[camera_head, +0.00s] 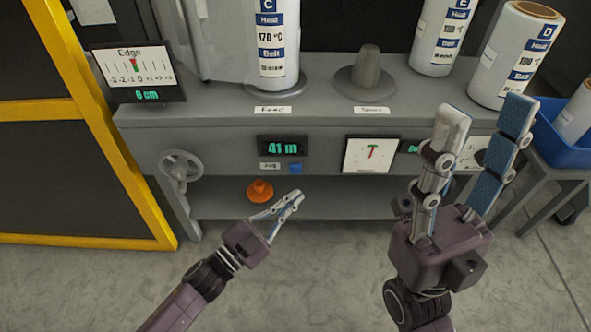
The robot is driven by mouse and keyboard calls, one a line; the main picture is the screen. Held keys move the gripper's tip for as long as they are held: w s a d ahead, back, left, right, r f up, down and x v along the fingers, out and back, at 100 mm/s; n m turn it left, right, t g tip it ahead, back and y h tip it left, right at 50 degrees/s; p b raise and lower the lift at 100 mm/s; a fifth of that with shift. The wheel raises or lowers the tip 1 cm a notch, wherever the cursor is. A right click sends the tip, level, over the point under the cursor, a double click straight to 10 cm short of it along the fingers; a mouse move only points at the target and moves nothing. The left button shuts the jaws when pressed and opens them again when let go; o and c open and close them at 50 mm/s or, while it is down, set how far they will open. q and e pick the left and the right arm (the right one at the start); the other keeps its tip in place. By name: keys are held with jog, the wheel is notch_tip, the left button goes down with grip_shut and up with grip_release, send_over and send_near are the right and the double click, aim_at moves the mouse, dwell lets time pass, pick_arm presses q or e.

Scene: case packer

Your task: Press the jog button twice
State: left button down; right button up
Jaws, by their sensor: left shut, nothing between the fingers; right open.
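The jog button is a small blue button (296,168) on the front face of the grey machine. A small label reading "Jog" (269,166) sits to its left, and a display reading "41 m" (282,145) is just above. My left gripper (295,198) is shut and empty, a little below the blue button in the picture; I cannot tell its distance from the machine face. My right gripper (484,112) is open and empty, raised at the right in front of the machine, its fingers pointing up.
An orange knob-like piece (260,190) shows left of my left gripper. A handwheel (180,166) and an "Edge" screen reading 0 cm (138,72) are at left. Film rolls (279,50) stand on top. A yellow frame (104,120) borders the left; a blue bin (570,140) is at right.

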dwell(1.0)
pick_arm(q)
jog(key=shift+s, duration=0.1)
jog(key=s+m, duration=0.1)
jog(key=m, duration=0.5)
jog(key=s+m, duration=0.1)
jog(key=m, duration=0.5)
jog(key=s+m, duration=0.1)
jog(key=m, duration=0.6)
jog(key=shift+s+g+b, duration=0.3)
jog(key=shift+g+b, duration=0.05)
jog(key=shift+g, duration=0.05)
